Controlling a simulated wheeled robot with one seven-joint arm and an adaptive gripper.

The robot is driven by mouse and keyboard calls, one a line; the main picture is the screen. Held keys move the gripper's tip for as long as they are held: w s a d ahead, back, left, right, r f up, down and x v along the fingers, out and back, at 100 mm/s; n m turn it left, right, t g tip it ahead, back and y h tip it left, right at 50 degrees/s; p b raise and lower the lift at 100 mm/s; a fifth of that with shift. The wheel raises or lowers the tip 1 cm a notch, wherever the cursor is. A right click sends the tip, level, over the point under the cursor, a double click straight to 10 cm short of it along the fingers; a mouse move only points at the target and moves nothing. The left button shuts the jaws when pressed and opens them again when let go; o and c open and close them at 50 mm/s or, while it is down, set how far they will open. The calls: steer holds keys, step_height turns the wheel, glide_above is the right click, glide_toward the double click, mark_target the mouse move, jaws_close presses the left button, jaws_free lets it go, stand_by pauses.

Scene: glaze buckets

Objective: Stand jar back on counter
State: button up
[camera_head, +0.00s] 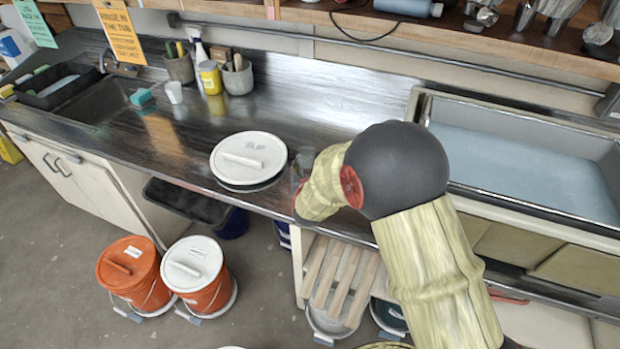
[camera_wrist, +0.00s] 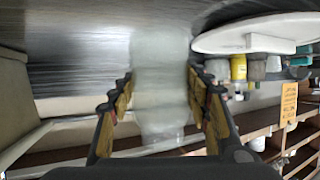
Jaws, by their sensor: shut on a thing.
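The jar (camera_wrist: 160,75) is clear, pale and see-through. In the wrist view it stands between the two fingers of my gripper (camera_wrist: 160,88), which is shut on its sides. Its long axis looks roughly square to the counter (camera_wrist: 75,50), so it seems about upright. Whether its base touches the counter is hard to tell. In the head view only a faint glassy part of the jar (camera_head: 306,156) shows beside my arm, over the front part of the counter (camera_head: 330,120); my fingers are mostly hidden there.
A round white lid with a handle (camera_head: 248,157) lies just left of the jar. A sink (camera_head: 520,160) is to the right. Cups with tools, a yellow container (camera_head: 210,77) and a spray bottle stand at the back. Orange buckets (camera_head: 130,274) stand on the floor.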

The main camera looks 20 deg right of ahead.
steer(key=shift+w+d+f, duration=0.1)
steer(key=shift+d+f, duration=0.25)
steer(key=shift+f, duration=0.1)
steer(key=shift+d+f+b, duration=0.1)
steer(key=shift+f+b, duration=0.5)
steer(key=shift+f, duration=1)
steer(key=shift+f, duration=0.1)
steer(key=o, duration=1.6)
